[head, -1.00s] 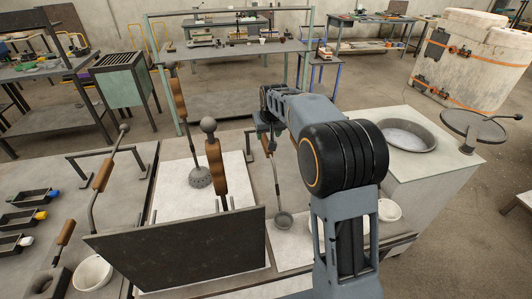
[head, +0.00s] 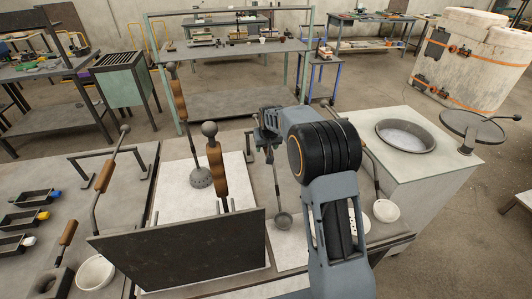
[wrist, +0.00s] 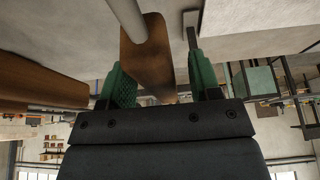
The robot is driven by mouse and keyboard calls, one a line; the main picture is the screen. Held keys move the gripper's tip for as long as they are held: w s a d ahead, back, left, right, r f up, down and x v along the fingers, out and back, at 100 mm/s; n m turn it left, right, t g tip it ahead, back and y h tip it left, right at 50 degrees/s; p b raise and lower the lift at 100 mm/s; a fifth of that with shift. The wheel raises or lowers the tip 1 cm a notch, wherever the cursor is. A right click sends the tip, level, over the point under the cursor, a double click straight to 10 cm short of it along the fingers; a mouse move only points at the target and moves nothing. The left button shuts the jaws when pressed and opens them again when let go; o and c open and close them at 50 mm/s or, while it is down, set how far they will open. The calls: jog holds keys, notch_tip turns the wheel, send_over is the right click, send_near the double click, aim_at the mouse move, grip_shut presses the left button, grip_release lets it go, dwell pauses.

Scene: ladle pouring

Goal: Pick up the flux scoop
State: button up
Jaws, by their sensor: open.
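A small round-bowled scoop (head: 284,221) with a thin shaft stands in the right part of the bench in the head view; I take it to be the flux scoop, but cannot be sure. Its shaft rises to my gripper (head: 268,143), which hides its upper end. In the wrist view a wooden handle (wrist: 148,58) with a metal rod lies between the green fingers of my gripper (wrist: 162,85). The fingers are open, apart on both sides of the handle. The handle is nearer the left finger; whether it touches cannot be told.
A second wooden handle (wrist: 40,80) lies left of my fingers.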

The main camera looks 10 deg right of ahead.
grip_shut()
dwell(0.4)
jog(key=shift+r, duration=0.2)
